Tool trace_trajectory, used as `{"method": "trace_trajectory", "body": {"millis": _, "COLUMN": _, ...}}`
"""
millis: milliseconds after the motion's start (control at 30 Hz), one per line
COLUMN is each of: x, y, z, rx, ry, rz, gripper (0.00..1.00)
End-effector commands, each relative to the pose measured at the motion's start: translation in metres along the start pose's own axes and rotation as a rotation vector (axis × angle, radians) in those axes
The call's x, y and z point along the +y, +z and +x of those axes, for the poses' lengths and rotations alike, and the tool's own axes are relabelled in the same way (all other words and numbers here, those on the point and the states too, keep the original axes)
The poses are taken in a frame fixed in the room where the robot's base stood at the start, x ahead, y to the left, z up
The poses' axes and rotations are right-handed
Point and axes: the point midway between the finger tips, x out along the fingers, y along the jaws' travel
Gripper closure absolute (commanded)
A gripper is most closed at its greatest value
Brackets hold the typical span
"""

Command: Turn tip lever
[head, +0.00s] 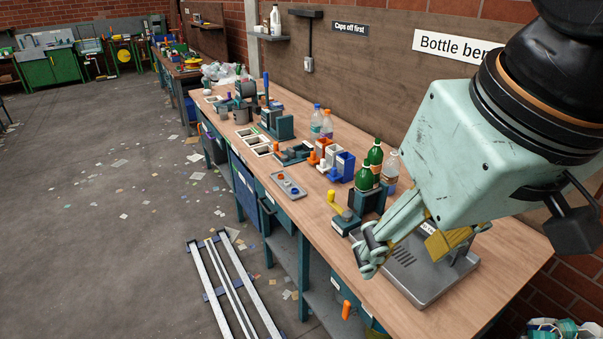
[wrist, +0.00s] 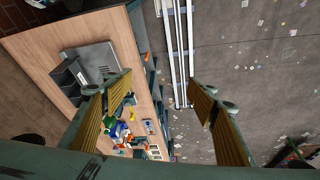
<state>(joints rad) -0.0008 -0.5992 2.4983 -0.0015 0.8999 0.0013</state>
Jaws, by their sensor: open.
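A yellow-handled lever (head: 335,199) stands on a small dark base on the bench, left of the green bottles (head: 364,178). An orange handle (head: 346,309) shows below the bench's front edge. A blue upright lever (head: 266,86) stands farther back. None has a readable tip-lever label, so I cannot tell which is meant. My gripper (head: 368,257) is open and empty, near the front edge and close to the yellow lever in the picture. The wrist view shows its two fingers (wrist: 158,84) wide apart, with bench and floor beyond; no lever is between them.
A grey metal plate device (head: 423,275) stands on the bench behind my gripper; it also shows in the wrist view (wrist: 97,60). Clear bottles (head: 327,126), cups and trays crowd the bench farther back. Pale rails (head: 233,285) lie on the open floor in front.

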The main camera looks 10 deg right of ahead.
Motion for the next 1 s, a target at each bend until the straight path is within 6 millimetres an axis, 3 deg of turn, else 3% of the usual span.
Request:
{"method": "trace_trajectory", "body": {"millis": 233, "x": 0.001, "y": -0.015, "z": -0.001, "rx": -0.008, "ry": 0.001, "rz": 0.011, "gripper": 0.7}}
{"method": "trace_trajectory", "body": {"millis": 1000, "x": 0.012, "y": -0.14, "z": 0.012, "rx": -0.073, "ry": 0.012, "rz": 0.101, "gripper": 0.71}}
